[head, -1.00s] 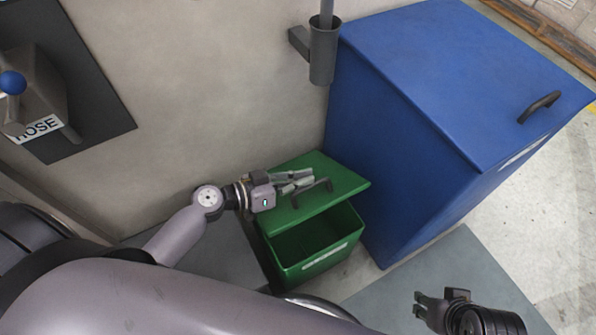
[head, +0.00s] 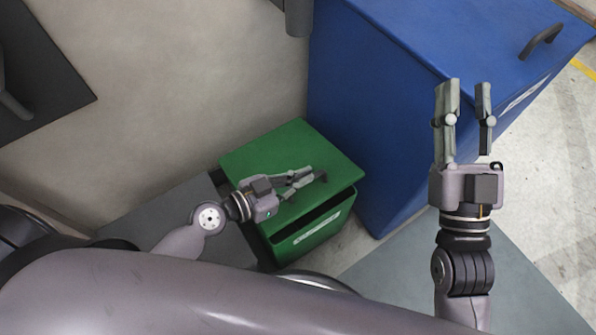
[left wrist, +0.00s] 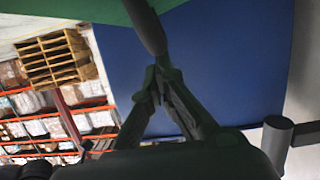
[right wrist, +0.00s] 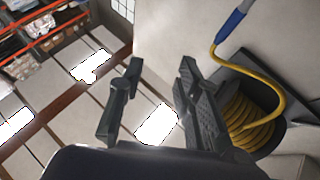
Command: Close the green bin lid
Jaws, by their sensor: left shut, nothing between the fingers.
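The green bin (head: 312,238) stands on the floor beside the larger blue bin. Its green lid (head: 270,148) is tilted low over the bin, with a narrow dark gap at the front. My left gripper (head: 313,176) is shut and empty, over the lid at its dark handle (head: 305,188); I cannot tell whether they touch. In the left wrist view the shut fingers (left wrist: 160,75) show below a green surface (left wrist: 100,10). My right gripper (head: 468,90) is raised in front of the blue bin, open and empty; its spread fingers show in the right wrist view (right wrist: 155,90).
The large blue bin (head: 400,110) with a dark handle (head: 541,41) stands right of the green bin. A wall (head: 180,80) is behind. A yellow hose (right wrist: 245,120) shows in the right wrist view. Open floor (head: 550,190) lies to the right.

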